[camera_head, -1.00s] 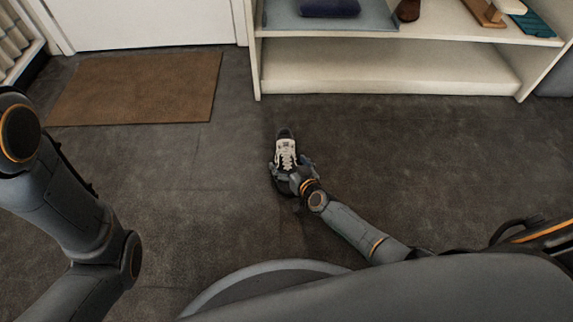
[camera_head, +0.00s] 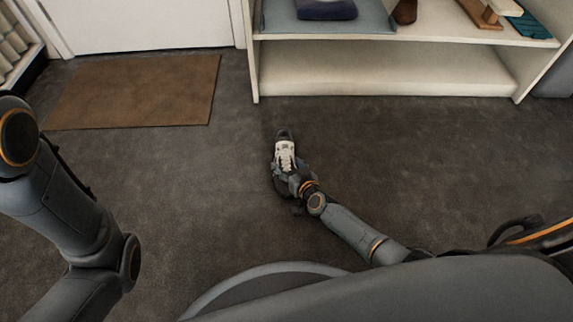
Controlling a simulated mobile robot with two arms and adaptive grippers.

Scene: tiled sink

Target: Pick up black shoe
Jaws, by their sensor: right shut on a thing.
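The black shoe (camera_head: 284,152) has a dark toe, a white tongue and white laces. It is in the middle of the head view with its toe toward the shelf. My right gripper (camera_head: 284,182) is shut on the heel end of the shoe and hides part of it. I cannot tell for certain whether the shoe touches the floor or is slightly above it. My left arm shows at the left edge, but its gripper is outside the view.
A white shelf (camera_head: 390,72) stands at the back right with several items on its upper board; its lowest board is empty. A brown mat (camera_head: 140,92) lies at the back left before a white door (camera_head: 140,22). The dark floor (camera_head: 420,150) around the shoe is clear.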

